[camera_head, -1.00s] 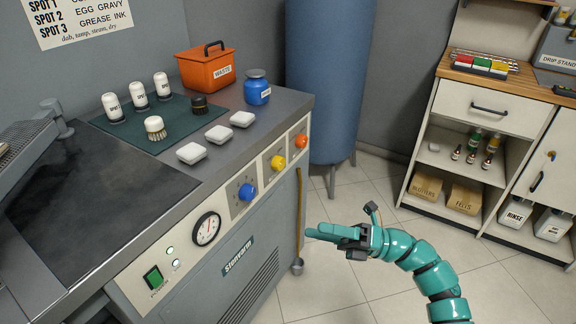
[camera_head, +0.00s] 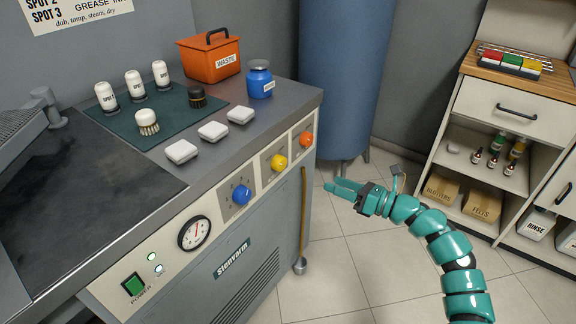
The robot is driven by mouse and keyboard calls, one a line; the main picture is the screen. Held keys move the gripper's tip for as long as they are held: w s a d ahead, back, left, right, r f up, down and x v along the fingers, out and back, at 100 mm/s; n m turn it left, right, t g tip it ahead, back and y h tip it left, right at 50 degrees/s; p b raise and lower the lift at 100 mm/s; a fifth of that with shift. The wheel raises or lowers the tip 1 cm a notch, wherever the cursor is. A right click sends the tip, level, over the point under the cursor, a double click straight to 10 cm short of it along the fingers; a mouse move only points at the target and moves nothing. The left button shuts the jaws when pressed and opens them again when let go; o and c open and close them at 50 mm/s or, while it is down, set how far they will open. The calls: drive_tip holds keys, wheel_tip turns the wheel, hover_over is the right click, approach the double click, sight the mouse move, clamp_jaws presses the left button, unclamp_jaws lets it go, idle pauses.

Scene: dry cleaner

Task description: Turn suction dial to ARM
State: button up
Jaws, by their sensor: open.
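Three dials sit along the front panel of the grey spotting machine: a blue dial (camera_head: 241,195), a yellow dial (camera_head: 279,163) and an orange dial (camera_head: 306,139). The labels around them are too small to read, so I cannot tell which one is the suction dial or where each points. My gripper (camera_head: 335,187) is open and empty, in front and to the right of the panel. It points left toward the machine and is apart from all the dials.
A pressure gauge (camera_head: 195,233) and a green power switch (camera_head: 134,284) are left of the dials. A ladle-like rod (camera_head: 302,225) hangs at the machine's right corner. A blue tank (camera_head: 343,80) stands behind. A shelf cabinet (camera_head: 515,105) is at right. The tiled floor between is clear.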

sight(283, 164)
drive_tip(key=x, duration=1.5)
drive_tip(key=shift+w+a+b, duration=0.15)
drive_tip(key=shift+a+b, duration=0.05)
drive_tip(key=shift+b, duration=0.1)
drive_tip(key=shift+c, duration=0.2)
drive_tip(key=shift+r, duration=0.1)
drive_tip(key=c, duration=0.9)
